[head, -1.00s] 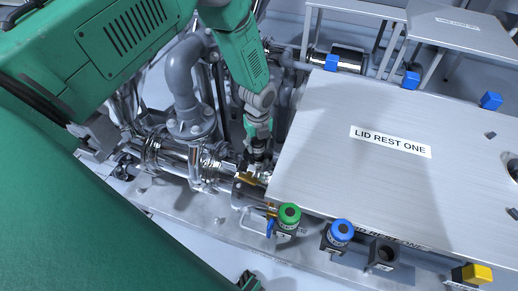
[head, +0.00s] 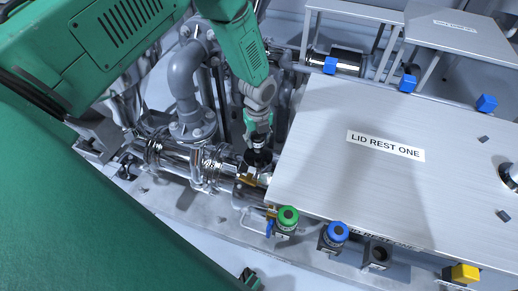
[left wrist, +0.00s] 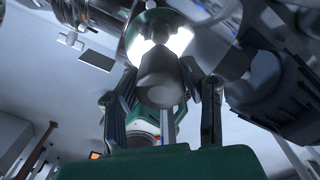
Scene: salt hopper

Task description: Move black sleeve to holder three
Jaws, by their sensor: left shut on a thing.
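My left gripper (head: 259,138) points down beside the left edge of the lid rest panel, above the steel pipework. It is shut on a dark cylindrical piece, which looks like the black sleeve (head: 258,158). In the left wrist view a dark grey cylinder (left wrist: 162,78) sits between the two fingers. In the head view a row of small holders runs along the panel's front edge. The third from the left (head: 378,252) is dark with an open, empty-looking socket. The holder labels are too small to read. My right gripper is not seen.
A green-capped piece (head: 287,218), a blue-capped piece (head: 336,234) and a yellow block (head: 465,273) stand in the same row. The large panel marked LID REST ONE (head: 330,170) lies to the right. A grey elbow pipe (head: 184,85) rises left of my gripper.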

